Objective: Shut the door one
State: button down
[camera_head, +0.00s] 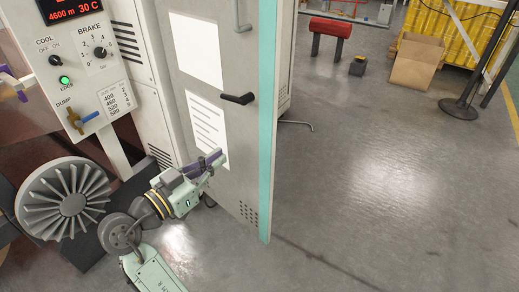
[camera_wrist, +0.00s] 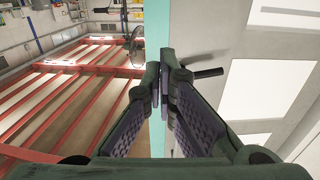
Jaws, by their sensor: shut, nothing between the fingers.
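The door (camera_head: 243,140) is a tall pale grey panel with white sheets on it and a teal strip down its right edge. It appears to stand swung out from the cabinet. Its black lever handle (camera_head: 238,98) sits near that edge. My gripper (camera_head: 216,157) is in front of the door face, below the handle. In the wrist view my gripper (camera_wrist: 164,76) is shut and empty, with its fingertips over the teal strip (camera_wrist: 157,35). The handle (camera_wrist: 207,73) shows just right of the fingertips there. I cannot tell whether the fingers touch the door.
A control panel (camera_head: 84,75) with knobs and a finned wheel (camera_head: 70,202) are at the left, close to my arm. The floor (camera_head: 370,180) right of the door is clear. A cardboard box (camera_head: 416,60) and a red-topped stand (camera_head: 329,30) are farther back.

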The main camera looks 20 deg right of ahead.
jog(key=p, duration=0.3)
send_near(269, 131)
jog(key=shift+g, duration=0.3)
jog(key=x, duration=0.5)
jog(key=shift+w+d+r, duration=0.2)
jog(key=shift+w+d+f, duration=0.1)
jog(key=shift+w+d, duration=0.25)
jog(key=shift+d, duration=0.3)
